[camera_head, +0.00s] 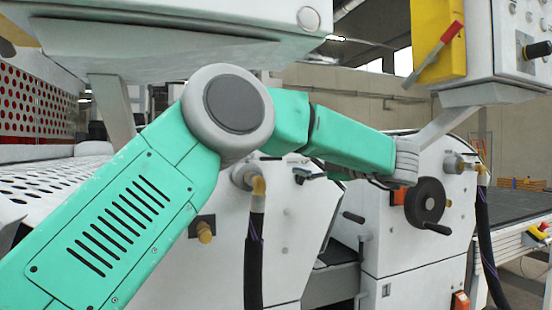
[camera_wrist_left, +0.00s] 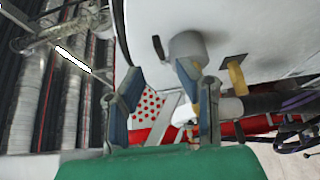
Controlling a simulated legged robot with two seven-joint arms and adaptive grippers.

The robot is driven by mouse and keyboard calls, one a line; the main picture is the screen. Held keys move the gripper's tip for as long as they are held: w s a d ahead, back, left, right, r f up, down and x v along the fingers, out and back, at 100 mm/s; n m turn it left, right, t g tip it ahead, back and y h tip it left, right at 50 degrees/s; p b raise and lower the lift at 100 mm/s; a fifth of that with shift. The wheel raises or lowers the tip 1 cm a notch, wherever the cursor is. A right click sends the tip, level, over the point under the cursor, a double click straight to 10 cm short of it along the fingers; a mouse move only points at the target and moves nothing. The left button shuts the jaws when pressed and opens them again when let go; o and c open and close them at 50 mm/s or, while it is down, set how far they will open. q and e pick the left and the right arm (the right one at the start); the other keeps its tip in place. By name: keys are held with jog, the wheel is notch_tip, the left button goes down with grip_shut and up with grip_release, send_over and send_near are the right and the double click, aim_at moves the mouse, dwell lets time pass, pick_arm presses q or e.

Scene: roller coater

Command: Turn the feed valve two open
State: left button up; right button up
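Two hose fittings show in the head view. The left one is a yellow elbow (camera_head: 258,186) on a grey boss with a black hose below; the right one (camera_head: 480,168) is on the far unit. Which is feed valve two I cannot tell. My left gripper (camera_head: 310,174) is right of the left fitting, small and partly hidden by its own wrist. In the left wrist view its two blue-grey fingers (camera_wrist_left: 158,76) are spread, with no object clearly held. The grey boss (camera_wrist_left: 187,46) and black hose (camera_wrist_left: 265,103) lie by the right finger, which partly covers the elbow. My right gripper is out of view.
A black handwheel (camera_head: 424,203) is on the right unit beside my wrist. A brass knob (camera_head: 205,232) sticks out of the left unit. A control box with a red-handled lever (camera_head: 434,54) hangs at upper right. A perforated white panel (camera_head: 55,180) is at left.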

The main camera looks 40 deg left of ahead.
aim_at(277, 160)
pick_arm(q)
jog(key=a, duration=0.8)
jog(key=shift+s+p, duration=0.25)
jog(key=shift+p, duration=0.05)
grip_shut()
